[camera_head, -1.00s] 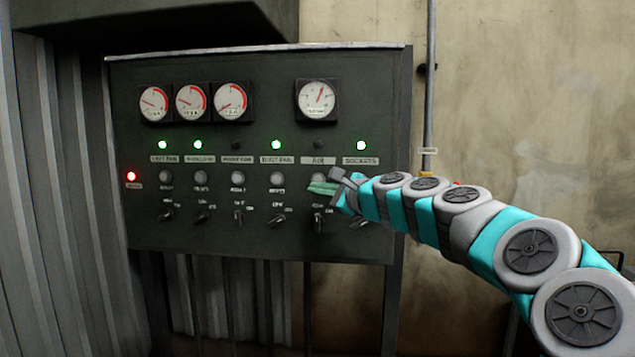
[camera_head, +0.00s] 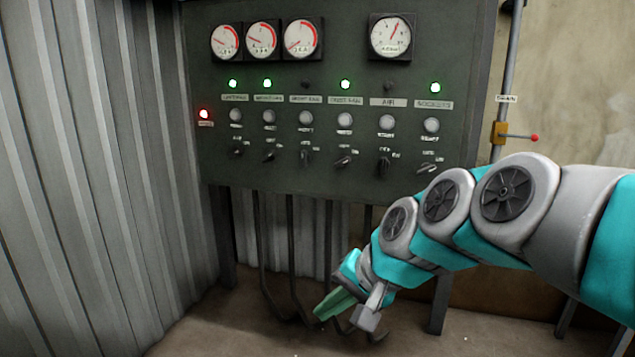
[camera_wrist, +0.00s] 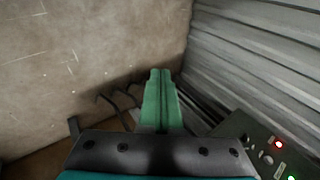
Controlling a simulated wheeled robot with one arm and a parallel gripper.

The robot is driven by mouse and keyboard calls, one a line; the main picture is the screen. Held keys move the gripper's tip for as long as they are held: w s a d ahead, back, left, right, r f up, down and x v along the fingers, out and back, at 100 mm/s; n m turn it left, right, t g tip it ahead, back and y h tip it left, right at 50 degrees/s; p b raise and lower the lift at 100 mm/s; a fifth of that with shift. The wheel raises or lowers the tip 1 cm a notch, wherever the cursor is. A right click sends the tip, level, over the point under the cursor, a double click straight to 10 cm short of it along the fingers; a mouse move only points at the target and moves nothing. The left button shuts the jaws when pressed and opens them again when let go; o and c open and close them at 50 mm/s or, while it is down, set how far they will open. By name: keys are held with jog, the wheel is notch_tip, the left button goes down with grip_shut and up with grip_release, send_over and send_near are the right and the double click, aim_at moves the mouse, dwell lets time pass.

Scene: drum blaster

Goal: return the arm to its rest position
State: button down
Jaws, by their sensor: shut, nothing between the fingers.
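My gripper (camera_head: 345,308) is in front of and below the control panel (camera_head: 340,180) in the head view, tilted down to the left. It is shut and empty, apart from the panel. In the wrist view the two green fingers (camera_wrist: 158,98) lie together, with nothing between them. My arm reaches in from the right side of the head view. It covers the panel's lower right edge and part of its right leg.
The panel carries gauges, lamps and several switches; a red lamp (camera_head: 204,114) and several green lamps are lit. Cables (camera_head: 295,260) hang below. A corrugated wall (camera_head: 90,180) stands left. A pipe with a red-tipped valve lever (camera_head: 520,136) is at right. Floor (camera_head: 230,325) is bare at lower left.

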jog(key=s+d+f+n+g+h, duration=0.1)
jog(key=s+d+f, duration=0.3)
jog(key=s, duration=0.4)
jog(key=s+d+f+n+g+h, duration=0.2)
jog(key=s+d+f+g+h, duration=0.1)
jog(key=s, duration=0.4)
jog(key=s+d+f+n+g+h, duration=0.1)
jog(key=s+d+f+g+h, duration=0.1)
jog(key=s+d+f, duration=0.4)
jog(key=s, duration=0.2)
jog(key=shift+s+f+n, duration=0.35)
jog(key=shift+f+n, duration=0.05)
